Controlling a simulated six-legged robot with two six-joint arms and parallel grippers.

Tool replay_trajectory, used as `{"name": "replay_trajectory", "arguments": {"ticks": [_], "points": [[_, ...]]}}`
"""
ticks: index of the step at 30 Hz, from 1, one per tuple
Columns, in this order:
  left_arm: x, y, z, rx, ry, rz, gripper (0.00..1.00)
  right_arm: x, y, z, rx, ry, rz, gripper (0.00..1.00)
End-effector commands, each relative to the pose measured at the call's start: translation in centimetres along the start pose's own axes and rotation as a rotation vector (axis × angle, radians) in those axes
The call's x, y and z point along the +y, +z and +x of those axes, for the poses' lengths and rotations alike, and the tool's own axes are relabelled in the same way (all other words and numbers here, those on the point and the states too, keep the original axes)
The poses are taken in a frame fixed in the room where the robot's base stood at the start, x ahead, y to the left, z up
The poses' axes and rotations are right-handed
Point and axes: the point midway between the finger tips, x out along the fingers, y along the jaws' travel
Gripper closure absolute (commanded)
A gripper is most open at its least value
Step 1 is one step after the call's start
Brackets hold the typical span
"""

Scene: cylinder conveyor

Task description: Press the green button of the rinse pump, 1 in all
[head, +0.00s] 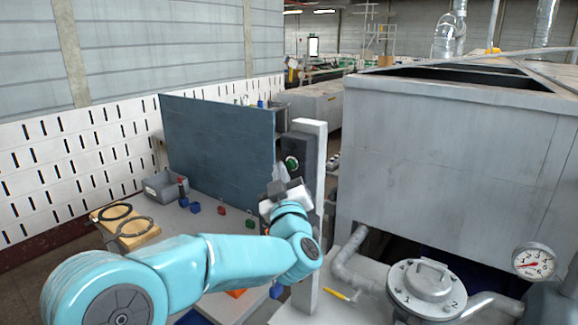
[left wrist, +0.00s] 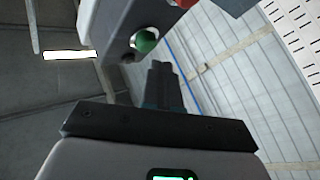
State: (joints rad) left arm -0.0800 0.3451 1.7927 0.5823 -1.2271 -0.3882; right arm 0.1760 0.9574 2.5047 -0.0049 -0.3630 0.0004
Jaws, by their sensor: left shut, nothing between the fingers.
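The green button (head: 291,163) sits in a pale ring on a dark control box (head: 297,147), which is fixed beside a light grey post. It also shows in the left wrist view (left wrist: 146,41), just beyond the fingertips. My left gripper (head: 280,176) is shut and empty, just below and left of the button in the head view. In the left wrist view its closed fingers (left wrist: 160,70) point up toward the button. I cannot tell whether they touch it; a gap seems to show. My right gripper is not in view.
The light post (head: 311,170) stands close right of the left gripper. A blue-grey panel (head: 215,145) stands behind on the left. A large grey tank (head: 450,150) fills the right.

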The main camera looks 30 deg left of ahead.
Motion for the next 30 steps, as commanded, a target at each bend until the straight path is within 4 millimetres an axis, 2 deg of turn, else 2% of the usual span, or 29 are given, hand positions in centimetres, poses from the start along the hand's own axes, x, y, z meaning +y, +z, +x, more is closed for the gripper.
{"name": "replay_trajectory", "arguments": {"ticks": [30], "points": [[0.44, 0.44, 0.6, 0.0, 0.0, 0.0, 1.0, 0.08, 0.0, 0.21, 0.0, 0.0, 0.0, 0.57]]}}
